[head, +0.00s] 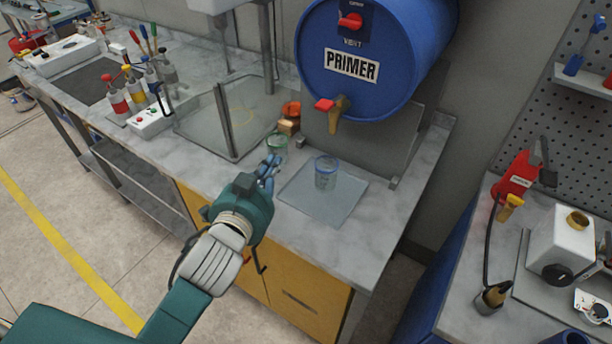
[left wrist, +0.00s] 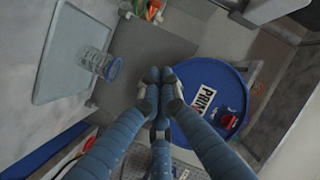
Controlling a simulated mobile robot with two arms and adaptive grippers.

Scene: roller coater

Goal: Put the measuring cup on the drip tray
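The measuring cup (head: 326,172) is clear with a blue rim. It stands upright on the flat grey drip tray (head: 312,203), below and in front of the blue drum's tap. In the left wrist view the cup (left wrist: 98,62) and tray (left wrist: 45,78) are at the left. My left gripper (head: 270,165) is left of the cup and apart from it, near the tray's left edge. In the left wrist view its fingertips (left wrist: 160,75) are together with nothing seen between them. My right gripper is not in view.
A blue PRIMER drum (head: 388,55) with a brass tap (head: 338,112) overhangs the counter behind the tray. Bottles (head: 138,92) crowd the far left; a bench with a red tool (head: 515,182) is right.

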